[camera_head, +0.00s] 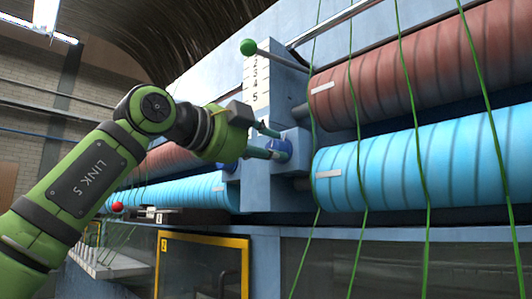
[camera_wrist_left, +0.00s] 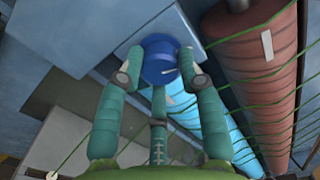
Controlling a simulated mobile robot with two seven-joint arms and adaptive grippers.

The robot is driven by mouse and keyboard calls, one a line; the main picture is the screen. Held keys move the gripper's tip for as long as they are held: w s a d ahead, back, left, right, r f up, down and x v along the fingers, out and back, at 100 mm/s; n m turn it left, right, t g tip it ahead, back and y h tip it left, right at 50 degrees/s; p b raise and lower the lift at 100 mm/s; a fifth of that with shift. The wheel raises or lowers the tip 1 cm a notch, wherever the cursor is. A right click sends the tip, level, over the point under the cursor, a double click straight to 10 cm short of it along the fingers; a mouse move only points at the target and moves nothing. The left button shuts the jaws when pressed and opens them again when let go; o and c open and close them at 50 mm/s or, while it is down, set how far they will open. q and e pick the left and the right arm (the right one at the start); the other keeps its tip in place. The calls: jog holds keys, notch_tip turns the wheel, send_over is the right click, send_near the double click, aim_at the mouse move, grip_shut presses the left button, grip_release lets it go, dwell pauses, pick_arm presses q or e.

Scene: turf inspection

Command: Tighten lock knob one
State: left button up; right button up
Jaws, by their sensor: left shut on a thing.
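A round blue knob (camera_head: 285,149) sits on the blue-grey housing between the roller sections. My left gripper (camera_head: 270,143) reaches it from the left, with its teal fingers at the knob. A small pale mark shows on the knob's face. A second blue knob (camera_head: 229,165) shows partly behind my left wrist. I cannot read a number on either knob. My right gripper is not in view.
A lever with a green ball (camera_head: 248,47) rises above the numbered plate (camera_head: 257,80). Light blue rollers (camera_head: 420,165) and brown rollers (camera_head: 430,65) run to the right, crossed by green cords. A red ball (camera_head: 118,207) and a yellow frame (camera_head: 203,238) are lower left.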

pick_arm(q)
jog(key=shift+d+f+n+b, duration=0.15)
jog(key=shift+n+b, duration=0.25)
jog(key=shift+n, duration=1.3)
jog(key=o, duration=1)
jog(key=shift+o, duration=0.7)
jog(key=shift+d, duration=0.1)
jog(key=shift+a, duration=0.2)
jog(key=shift+s+a+r, duration=0.2)
jog(key=shift+s+a, duration=0.25)
jog(key=v, duration=1)
jog(key=shift+s, duration=0.3)
